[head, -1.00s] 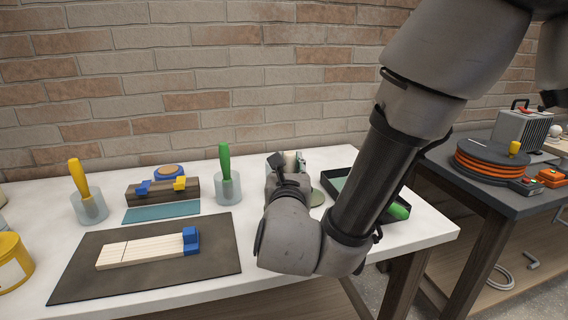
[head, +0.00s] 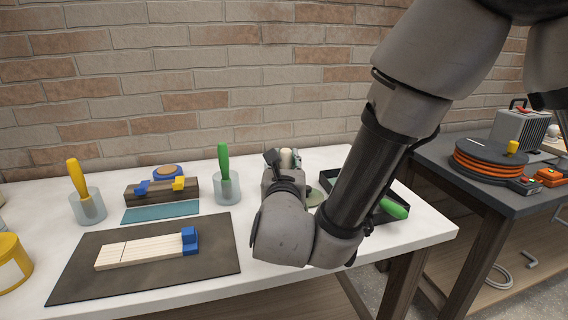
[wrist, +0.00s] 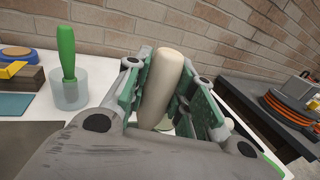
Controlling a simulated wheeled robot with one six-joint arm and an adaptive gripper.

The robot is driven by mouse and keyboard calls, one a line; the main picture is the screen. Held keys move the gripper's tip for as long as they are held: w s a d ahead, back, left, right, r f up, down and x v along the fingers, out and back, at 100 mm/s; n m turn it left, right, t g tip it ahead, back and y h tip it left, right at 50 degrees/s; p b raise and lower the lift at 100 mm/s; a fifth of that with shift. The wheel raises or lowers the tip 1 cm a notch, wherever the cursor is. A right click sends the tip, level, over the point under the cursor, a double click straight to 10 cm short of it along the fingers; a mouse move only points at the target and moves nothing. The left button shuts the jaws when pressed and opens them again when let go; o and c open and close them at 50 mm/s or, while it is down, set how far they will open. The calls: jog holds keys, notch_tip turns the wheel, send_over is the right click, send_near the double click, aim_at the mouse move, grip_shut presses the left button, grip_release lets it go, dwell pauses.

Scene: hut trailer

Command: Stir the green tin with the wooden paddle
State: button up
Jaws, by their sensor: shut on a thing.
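My gripper (head: 284,160) is over the back right of the white table. In the wrist view its green-padded fingers (wrist: 170,95) are shut on the pale handle of the wooden paddle (wrist: 162,85), which stands nearly upright. The paddle's top also shows in the head view (head: 286,155). Its lower end is hidden by my gripper and wrist. A flat, round, pale green surface (head: 315,198) shows just right of my wrist; I cannot tell whether it is part of the green tin. The tin's body is hidden, so I cannot tell whether the paddle is in it.
A green-handled tool stands in a cup (head: 228,190) to the left. A dark mat (head: 80,285), a yellow-handled tool (head: 77,178) and a yellow tin (head: 12,268) are farther left.

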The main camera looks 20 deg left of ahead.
jog(key=shift+r, duration=4.4)
notch_tip(320, 180, up, 5)
jog(key=shift+w, duration=0.1)
